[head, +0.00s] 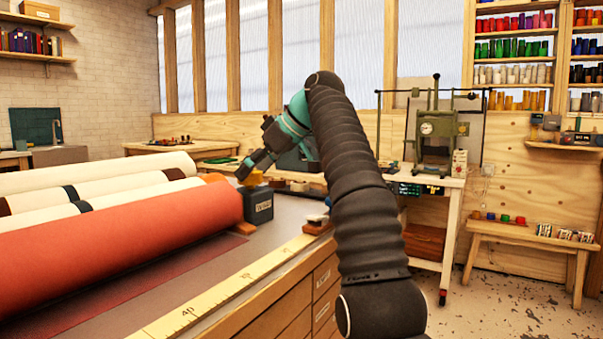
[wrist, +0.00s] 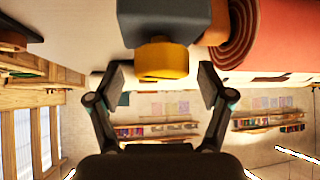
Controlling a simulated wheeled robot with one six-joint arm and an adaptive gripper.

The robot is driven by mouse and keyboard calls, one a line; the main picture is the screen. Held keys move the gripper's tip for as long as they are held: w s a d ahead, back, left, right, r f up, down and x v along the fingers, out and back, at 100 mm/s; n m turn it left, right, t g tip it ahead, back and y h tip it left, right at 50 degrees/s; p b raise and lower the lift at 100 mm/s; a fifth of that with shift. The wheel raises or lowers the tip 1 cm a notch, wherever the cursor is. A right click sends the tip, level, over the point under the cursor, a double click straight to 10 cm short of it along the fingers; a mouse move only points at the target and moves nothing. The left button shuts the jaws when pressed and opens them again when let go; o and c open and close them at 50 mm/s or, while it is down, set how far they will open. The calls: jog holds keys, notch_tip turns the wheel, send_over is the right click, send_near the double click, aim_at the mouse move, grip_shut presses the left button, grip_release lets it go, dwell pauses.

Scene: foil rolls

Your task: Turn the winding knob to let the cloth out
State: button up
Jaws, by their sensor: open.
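The yellow winding knob (head: 252,179) sits on top of a dark grey block (head: 258,207) at the end of the orange-red cloth roll (head: 120,238). My gripper (head: 243,172) is at the knob, its fingers angled down to the left. In the wrist view, which is upside down, the knob (wrist: 163,62) shows between the spread fingertips (wrist: 162,82), with a gap on each side. The grey block (wrist: 165,18) and the spiral end of the roll (wrist: 240,28) show beyond. My gripper is open and holds nothing.
Cream rolls with dark bands (head: 90,190) lie behind the red roll. A yellow measuring strip (head: 225,290) runs along the table's front edge. A small item (head: 317,222) sits near that edge. A workbench with a green press (head: 437,140) stands at the right.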

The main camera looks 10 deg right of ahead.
jog(key=s+d, duration=0.5)
jog(key=d, duration=0.5)
jog(key=shift+s+d, duration=0.25)
jog(key=shift+s, duration=0.05)
